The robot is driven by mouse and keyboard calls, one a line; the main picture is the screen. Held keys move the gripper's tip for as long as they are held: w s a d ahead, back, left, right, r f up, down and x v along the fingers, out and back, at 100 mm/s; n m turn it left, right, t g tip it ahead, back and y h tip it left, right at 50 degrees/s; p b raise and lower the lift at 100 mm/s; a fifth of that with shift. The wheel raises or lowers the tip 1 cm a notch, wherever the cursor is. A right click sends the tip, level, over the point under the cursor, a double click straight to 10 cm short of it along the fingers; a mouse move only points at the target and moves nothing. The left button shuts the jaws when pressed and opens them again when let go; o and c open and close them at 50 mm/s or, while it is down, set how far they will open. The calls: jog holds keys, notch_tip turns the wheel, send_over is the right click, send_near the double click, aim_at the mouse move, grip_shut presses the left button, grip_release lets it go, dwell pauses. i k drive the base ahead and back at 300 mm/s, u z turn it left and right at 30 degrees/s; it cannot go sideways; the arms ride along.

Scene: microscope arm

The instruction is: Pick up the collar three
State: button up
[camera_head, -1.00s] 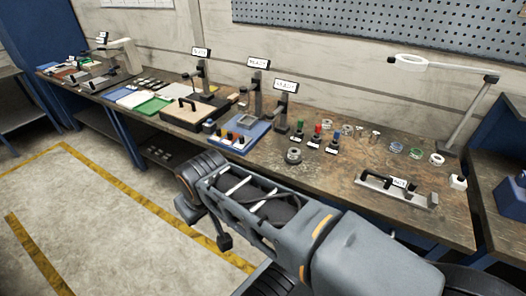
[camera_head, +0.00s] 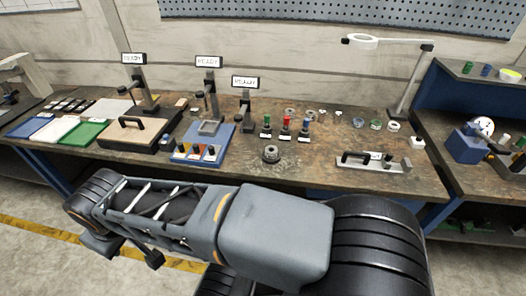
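Several small ring-shaped parts stand on the right half of the workbench. They include a silvery pair at the back (camera_head: 298,114), a dark green-grey ring (camera_head: 358,123), a green ring (camera_head: 375,125) and a pale ring (camera_head: 393,125). A thicker grey ring (camera_head: 271,154) lies nearer the front edge. I cannot tell which one is collar three; no readable number shows. My arm stretches across the foreground in front of the bench, and my gripper's fingers cannot be made out.
Red, green and blue-topped posts (camera_head: 285,124) stand mid-bench. A blue fixture (camera_head: 222,154), READY stands (camera_head: 205,98) and a black-handled board (camera_head: 120,145) are left. A handled plate (camera_head: 400,166) and a ring lamp (camera_head: 361,42) are right. Bare worktop (camera_head: 325,150) lies between.

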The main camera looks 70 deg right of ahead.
aim_at(271, 153)
jog(key=z, duration=0.65)
jog(key=i, duration=0.85)
jog(key=z, duration=0.85)
